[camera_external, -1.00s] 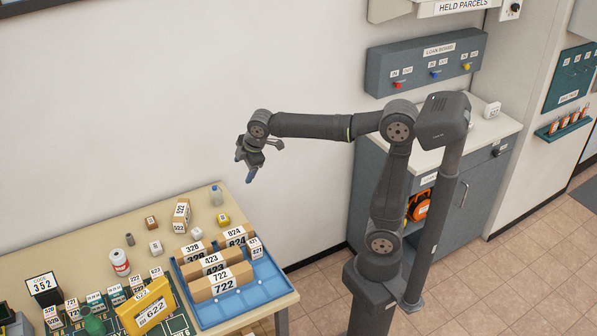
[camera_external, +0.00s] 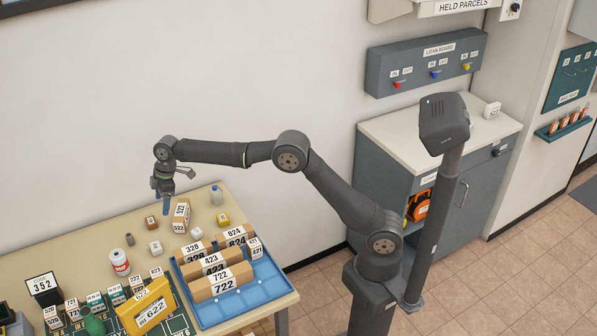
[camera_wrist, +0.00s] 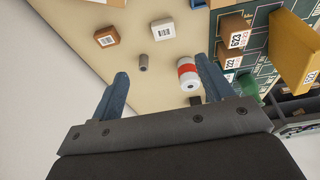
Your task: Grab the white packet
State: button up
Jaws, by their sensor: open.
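A small white packet (camera_external: 155,248) with a dark label lies on the table among other small items. In the wrist view the white packet (camera_wrist: 163,29) shows at the top, beyond my fingertips and a little above the grey cylinder. A second small white item (camera_external: 197,234) sits to its right in the external view. My gripper (camera_external: 166,207) hangs above the back of the table with its blue fingers pointing down. In the wrist view my gripper (camera_wrist: 162,68) has its fingers wide apart, with nothing held between them.
A brown block (camera_external: 152,223), a grey cylinder (camera_external: 130,239), a red-and-white can (camera_external: 120,262) and a tall 522 box (camera_external: 181,215) stand nearby. A blue tray (camera_external: 266,290) of parcels is in front. A yellow 622 parcel (camera_external: 148,307) and numbered boxes occupy the front left.

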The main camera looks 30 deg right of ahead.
jog(key=a+f, duration=0.2)
send_near(155, 246)
jog(key=x, duration=0.8)
jog(key=shift+f, duration=0.35)
jog(key=c, duration=1.1)
